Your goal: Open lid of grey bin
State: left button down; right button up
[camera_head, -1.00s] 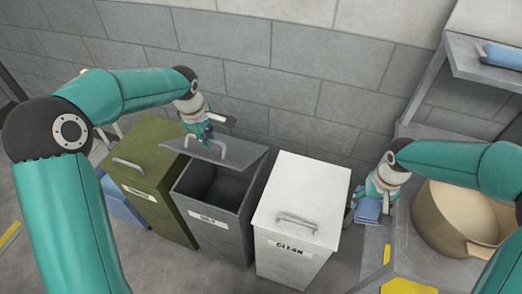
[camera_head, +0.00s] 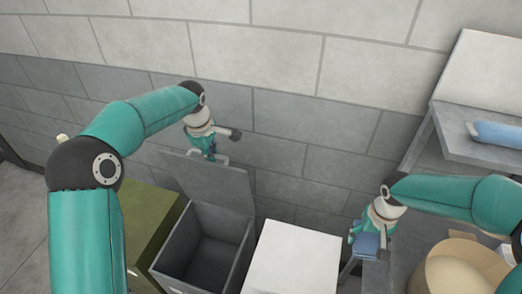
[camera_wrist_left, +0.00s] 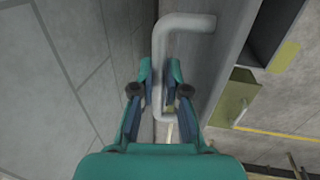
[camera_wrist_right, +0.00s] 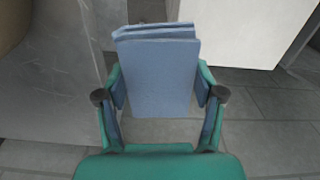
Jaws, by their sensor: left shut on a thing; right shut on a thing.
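The grey bin (camera_head: 243,254) stands in the middle of the head view, with its dark inside showing. Its lid (camera_head: 212,184) is raised steeply, near the wall. My left gripper (camera_head: 212,158) is at the lid's top edge, shut on the lid's handle, a bar that shows in the left wrist view (camera_wrist_left: 185,22) with the fingers on either side of it. My right gripper (camera_head: 367,250) is shut on a folded blue cloth (camera_wrist_right: 160,75), held at the right, beside the white bin.
A green bin (camera_head: 140,215) stands left of the grey bin and a white bin (camera_head: 293,258) with a shut lid to its right. A grey block wall (camera_head: 290,120) is close behind. At the right are a tan pot (camera_head: 462,268) and a shelf holding a blue roll (camera_head: 497,134).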

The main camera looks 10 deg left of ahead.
pick_arm(q)
jog(key=shift+f, duration=0.4)
jog(key=c, duration=1.5)
grip_release()
jog(key=shift+c, duration=0.2)
jog(key=o, duration=0.4)
jog(key=shift+w, duration=0.2)
jog(key=shift+c, duration=0.2)
jog(key=shift+r, duration=0.15)
jog(key=shift+s+r, duration=0.1)
jog(key=v, duration=1.1)
jog(key=shift+r, duration=0.35)
jog(key=shift+a+f, duration=0.1)
